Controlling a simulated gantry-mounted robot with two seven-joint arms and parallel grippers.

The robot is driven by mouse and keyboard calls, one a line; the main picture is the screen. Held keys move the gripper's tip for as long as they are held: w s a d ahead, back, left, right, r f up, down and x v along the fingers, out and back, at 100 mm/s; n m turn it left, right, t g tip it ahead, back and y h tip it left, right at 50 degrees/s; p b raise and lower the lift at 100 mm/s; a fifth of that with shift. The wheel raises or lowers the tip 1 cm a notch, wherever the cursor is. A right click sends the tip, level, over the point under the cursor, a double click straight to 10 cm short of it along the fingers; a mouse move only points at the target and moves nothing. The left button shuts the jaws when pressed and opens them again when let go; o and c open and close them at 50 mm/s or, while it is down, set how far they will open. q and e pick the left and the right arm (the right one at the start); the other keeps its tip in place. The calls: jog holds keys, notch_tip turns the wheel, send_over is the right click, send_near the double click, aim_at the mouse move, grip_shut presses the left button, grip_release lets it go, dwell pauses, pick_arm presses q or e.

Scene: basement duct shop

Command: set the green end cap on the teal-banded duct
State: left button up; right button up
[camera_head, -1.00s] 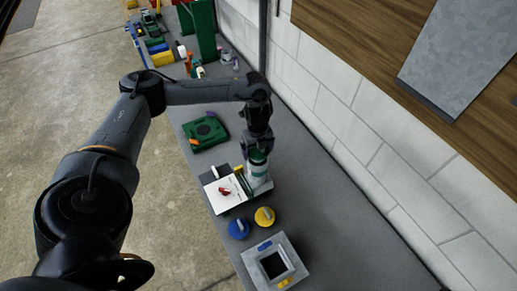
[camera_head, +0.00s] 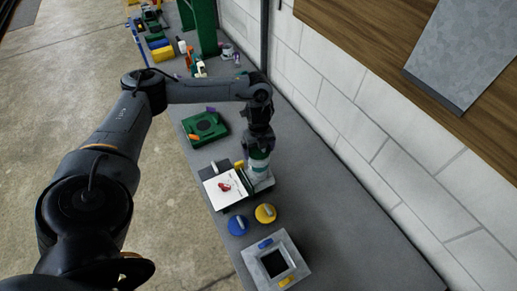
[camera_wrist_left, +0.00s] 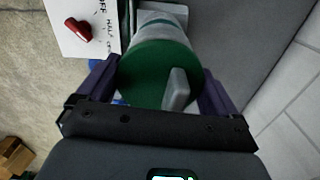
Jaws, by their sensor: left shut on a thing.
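The green end cap (camera_wrist_left: 148,78) is a round disc with a grey grip tab, held between the purple fingers of my left gripper (camera_wrist_left: 158,88) in the left wrist view. Behind it is the grey teal-banded duct (camera_wrist_left: 164,32), with its band partly showing. The cap covers the duct's near end in that view; I cannot tell whether it touches or is seated. In the head view the duct (camera_head: 259,173) stands on the bench directly below my left gripper (camera_head: 259,149), which hides most of the cap. My right gripper is out of view.
A white sheet (camera_head: 214,194) with a red object (camera_head: 224,185) lies left of the duct. A blue cap (camera_head: 238,225), a yellow cap (camera_head: 265,213) and a grey square-opening fitting (camera_head: 295,258) are nearer. A green case (camera_head: 204,130) lies beyond. The block wall (camera_head: 390,165) bounds the right.

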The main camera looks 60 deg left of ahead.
pick_arm(q)
jog(key=shift+p, duration=0.55)
dwell(0.8)
jog(key=shift+f+b, duration=0.3)
jog(key=shift+f, duration=0.2)
dwell(0.4)
jog(key=o, duration=0.7)
jog(key=shift+o, duration=0.2)
notch_tip(320, 180, up, 6)
jog(key=p, duration=0.5)
jog(key=shift+f, duration=0.2)
jog(key=shift+r+p, duration=0.5)
jog(key=shift+r, duration=2.2)
